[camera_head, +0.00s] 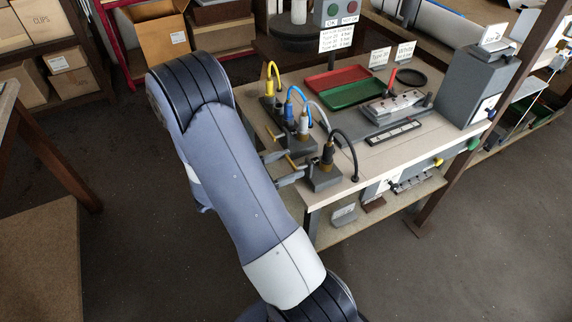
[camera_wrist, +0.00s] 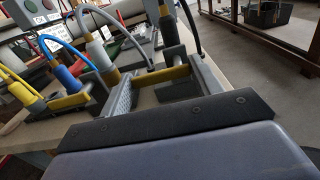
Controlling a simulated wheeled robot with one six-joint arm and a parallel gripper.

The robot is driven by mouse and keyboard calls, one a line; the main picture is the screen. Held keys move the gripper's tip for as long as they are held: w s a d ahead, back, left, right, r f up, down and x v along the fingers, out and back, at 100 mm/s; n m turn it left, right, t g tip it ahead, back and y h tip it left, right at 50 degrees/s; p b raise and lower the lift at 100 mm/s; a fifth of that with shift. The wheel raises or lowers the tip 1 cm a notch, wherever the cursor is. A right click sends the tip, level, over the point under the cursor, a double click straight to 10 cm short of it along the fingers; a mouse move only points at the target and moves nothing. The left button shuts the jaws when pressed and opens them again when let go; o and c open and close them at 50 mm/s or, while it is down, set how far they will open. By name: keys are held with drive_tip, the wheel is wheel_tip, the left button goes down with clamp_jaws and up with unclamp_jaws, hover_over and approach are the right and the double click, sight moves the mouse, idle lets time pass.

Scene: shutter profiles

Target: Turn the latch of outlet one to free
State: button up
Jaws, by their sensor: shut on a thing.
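A row of grey outlets stands along the table's left edge, holding plugs with yellow (camera_head: 270,84), blue (camera_head: 289,110), grey (camera_head: 303,124) and black (camera_head: 327,154) cables. My gripper (camera_head: 282,166) is at the near end of this row. In the wrist view its two fingers (camera_wrist: 160,88) close on the ends of a yellow latch bar (camera_wrist: 162,75), which lies across between them. The grey-cable plug (camera_wrist: 97,50) and black-cable plug (camera_wrist: 168,38) stand just behind the bar. Another yellow latch (camera_wrist: 70,101) sits beside the blue plug. I cannot read which outlet is number one.
Red (camera_head: 337,79) and green (camera_head: 355,94) trays lie behind the outlets. A grey fixture (camera_head: 395,104) and a grey box (camera_head: 476,87) stand farther right. The black cable arches close to my gripper. The floor in front of the table is clear.

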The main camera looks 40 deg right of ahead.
drive_tip(key=c, duration=0.4)
drive_tip(key=shift+m+b, duration=0.35)
drive_tip(key=shift+m, duration=0.05)
drive_tip(key=m+b, duration=0.2)
drive_tip(key=shift+r+m, duration=0.15)
drive_tip(key=shift+m, duration=0.25)
drive_tip(key=m+b, duration=0.3)
drive_tip(key=s+m+b, duration=0.1)
drive_tip(key=m+b, duration=0.2)
drive_tip(key=r+m+b, duration=0.1)
drive_tip(key=m+b, duration=0.3)
drive_tip(key=shift+s+a, duration=0.15)
drive_tip(key=shift+s, duration=0.05)
drive_tip(key=m+b, duration=0.4)
drive_tip(key=shift+s+a+r+b, duration=0.1)
drive_tip(key=shift+s+r+b, duration=0.2)
drive_tip(key=shift+s, duration=0.1)
drive_tip(key=shift+m, duration=0.3)
